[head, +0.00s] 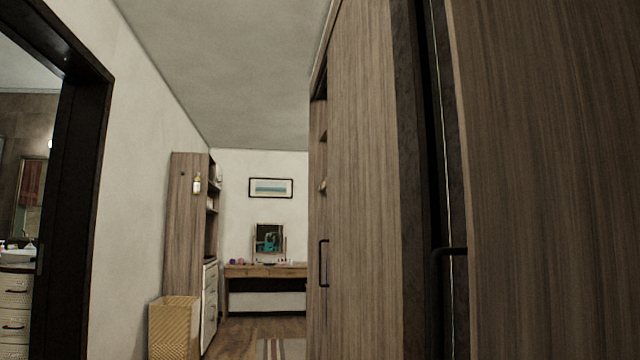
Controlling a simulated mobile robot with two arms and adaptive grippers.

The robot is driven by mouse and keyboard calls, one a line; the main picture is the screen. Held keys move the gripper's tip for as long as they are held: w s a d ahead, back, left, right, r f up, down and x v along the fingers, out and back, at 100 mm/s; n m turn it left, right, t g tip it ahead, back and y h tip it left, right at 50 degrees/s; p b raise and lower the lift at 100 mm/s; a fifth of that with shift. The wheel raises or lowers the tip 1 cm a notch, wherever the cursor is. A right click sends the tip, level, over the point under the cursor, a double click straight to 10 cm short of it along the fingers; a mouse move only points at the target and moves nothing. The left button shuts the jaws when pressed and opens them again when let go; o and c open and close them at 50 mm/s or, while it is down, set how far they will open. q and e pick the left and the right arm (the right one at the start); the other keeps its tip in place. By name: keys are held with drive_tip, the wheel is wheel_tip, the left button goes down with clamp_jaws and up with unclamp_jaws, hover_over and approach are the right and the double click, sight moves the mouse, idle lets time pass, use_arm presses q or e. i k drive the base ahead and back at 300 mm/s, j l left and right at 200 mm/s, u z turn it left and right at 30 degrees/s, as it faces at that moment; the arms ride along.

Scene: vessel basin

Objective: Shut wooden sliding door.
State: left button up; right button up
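A tall wooden panel with vertical grain (362,170), which looks like a sliding door, stands in the middle right of the head view. A black bar handle (323,263) is on its far edge. A narrow opening with shelf edges shows beyond its upper far side. A second wooden panel (555,180) fills the right side, very close to me. I cannot tell which panel is the task's door. Neither gripper is in view.
A white wall and a dark door frame (85,190) are on the left, opening to a room with a basin (18,256). A wicker basket (174,328) stands by a wooden cabinet (185,220). A desk (265,271) and striped rug (281,348) are at the far end.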

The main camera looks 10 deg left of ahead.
sight(379, 245)
drive_tip(key=i+j+z, duration=0.25)
drive_tip(key=z, duration=0.15)
drive_tip(key=i+j+z, duration=0.25)
drive_tip(key=z, duration=0.15)
drive_tip(key=i+j+z, duration=0.15)
drive_tip(key=j+z, duration=0.25)
